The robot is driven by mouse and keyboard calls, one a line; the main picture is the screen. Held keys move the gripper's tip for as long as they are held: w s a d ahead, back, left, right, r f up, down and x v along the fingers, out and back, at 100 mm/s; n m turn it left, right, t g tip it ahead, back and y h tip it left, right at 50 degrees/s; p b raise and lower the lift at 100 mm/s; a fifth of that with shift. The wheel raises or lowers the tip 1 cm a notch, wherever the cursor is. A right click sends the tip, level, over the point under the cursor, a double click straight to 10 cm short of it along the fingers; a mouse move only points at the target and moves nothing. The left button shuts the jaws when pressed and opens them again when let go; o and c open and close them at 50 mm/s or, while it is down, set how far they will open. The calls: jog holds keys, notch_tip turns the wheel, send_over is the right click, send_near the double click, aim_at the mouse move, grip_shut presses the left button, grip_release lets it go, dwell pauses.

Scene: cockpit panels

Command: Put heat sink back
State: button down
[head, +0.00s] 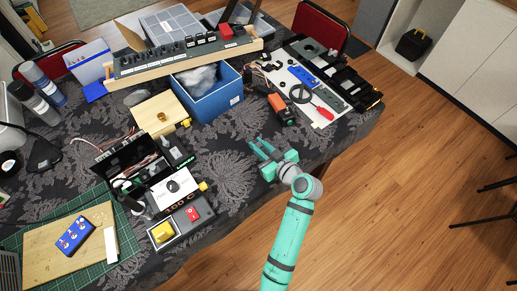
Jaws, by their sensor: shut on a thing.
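My gripper (258,147) is over the right front part of the table, its fingers pointing to the upper left. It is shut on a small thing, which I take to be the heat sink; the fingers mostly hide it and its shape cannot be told. An opened black panel box (130,160) stands to the left of my gripper. Beside it are a white panel with a round black knob (173,186) and a grey box with a red switch (192,214) and a yellow button (162,232). My gripper is apart from all of these.
A blue bin (208,98) with a pale bag stands behind my gripper, near a long switch panel (185,58). A tool board (318,95) with a red screwdriver lies at the back right. A wooden board (45,262) lies front left. Bare patterned cloth surrounds my gripper.

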jog(key=shift+w+f, duration=0.2)
jog(key=shift+f, duration=0.1)
jog(key=shift+w+f, duration=0.1)
jog(key=shift+f, duration=1.4)
jog(key=shift+f, duration=0.1)
jog(key=c, duration=1.7)
grip_release()
jog(key=shift+o, duration=0.2)
jog(key=v, duration=1.2)
